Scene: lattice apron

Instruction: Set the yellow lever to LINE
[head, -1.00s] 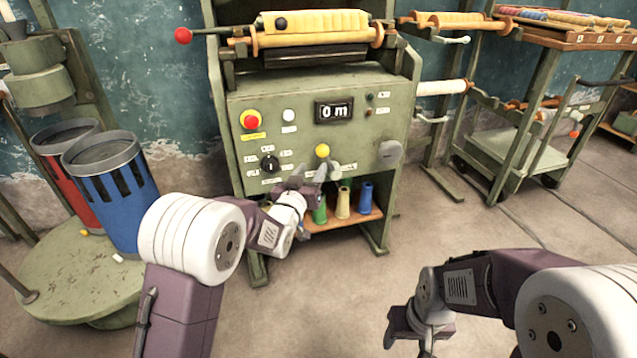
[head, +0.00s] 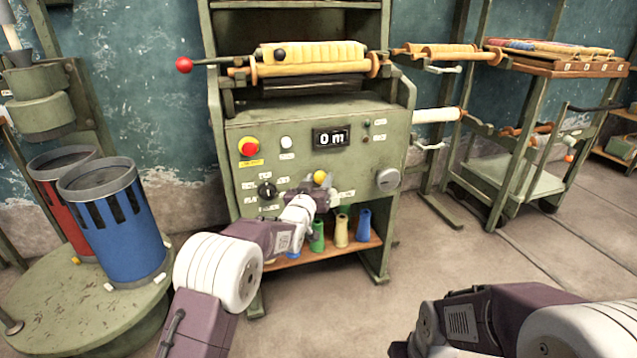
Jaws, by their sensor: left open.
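The yellow lever (head: 320,177) shows as a round yellow knob on the lower front of the green machine panel (head: 360,160). My left gripper (head: 320,186) is open, right at the lever. Its fingers are around or just below the knob; I cannot tell whether they touch it. The lever's shaft is hidden by the gripper. Small labels flank the lever, too small to read. My right arm comes in at the lower right, and its gripper is largely cut off by the bottom edge.
The panel also bears a red button (head: 249,147), a black rotary knob (head: 267,190), a display (head: 331,138) reading 0 m and a grey knob (head: 388,179). Colored cones stand on the shelf (head: 290,258) below. A blue bin (head: 125,225) stands left.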

